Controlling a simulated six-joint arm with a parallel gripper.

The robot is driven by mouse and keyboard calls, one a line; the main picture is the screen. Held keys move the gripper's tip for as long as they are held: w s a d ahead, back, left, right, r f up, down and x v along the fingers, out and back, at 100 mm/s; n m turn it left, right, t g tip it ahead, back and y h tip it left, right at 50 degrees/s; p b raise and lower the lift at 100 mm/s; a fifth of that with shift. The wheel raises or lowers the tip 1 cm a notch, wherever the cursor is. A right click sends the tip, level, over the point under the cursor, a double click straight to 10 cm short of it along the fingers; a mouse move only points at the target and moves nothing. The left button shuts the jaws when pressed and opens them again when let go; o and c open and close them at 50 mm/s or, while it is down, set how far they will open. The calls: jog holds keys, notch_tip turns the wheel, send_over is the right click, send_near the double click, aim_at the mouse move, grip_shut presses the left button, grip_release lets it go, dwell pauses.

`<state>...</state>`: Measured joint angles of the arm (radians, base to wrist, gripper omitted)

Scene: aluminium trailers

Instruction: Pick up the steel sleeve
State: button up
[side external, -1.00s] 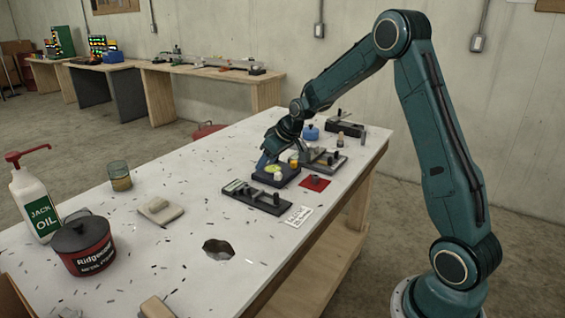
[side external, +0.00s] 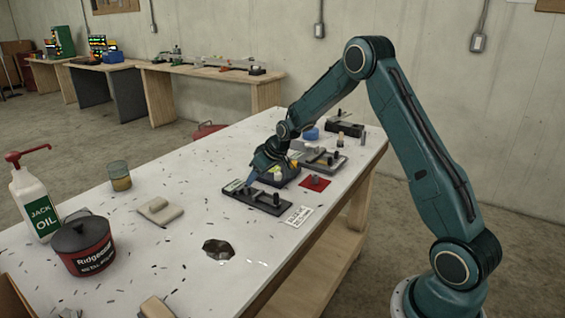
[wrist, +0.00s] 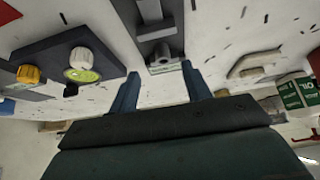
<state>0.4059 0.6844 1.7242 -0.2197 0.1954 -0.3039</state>
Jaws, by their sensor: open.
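My gripper (side external: 251,181) is open and empty, low over the left end of the front dark fixture (side external: 268,205). In the wrist view its two blue fingers (wrist: 158,88) stand apart, with the near end of the fixture (wrist: 173,48) just beyond and between them. A grey metal cylinder (wrist: 150,10) stands on that fixture near the top edge of the wrist view; it looks like the steel sleeve, but I cannot tell for certain. In the side view the small parts on the fixture are too small to tell apart. A printed card (side external: 297,216) lies beside the fixture.
A dark block with a yellow-green disc (wrist: 82,75) and a yellow knob (wrist: 30,75) are left in the wrist view. A red mat (side external: 314,183) lies behind the fixture.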

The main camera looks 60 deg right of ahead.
aim_at(250, 194)
jog(key=shift+w+f, duration=0.35)
jog(key=shift+f, duration=0.2)
jog(key=shift+a+x, duration=0.2)
jog(key=shift+x, duration=2.35)
grip_shut()
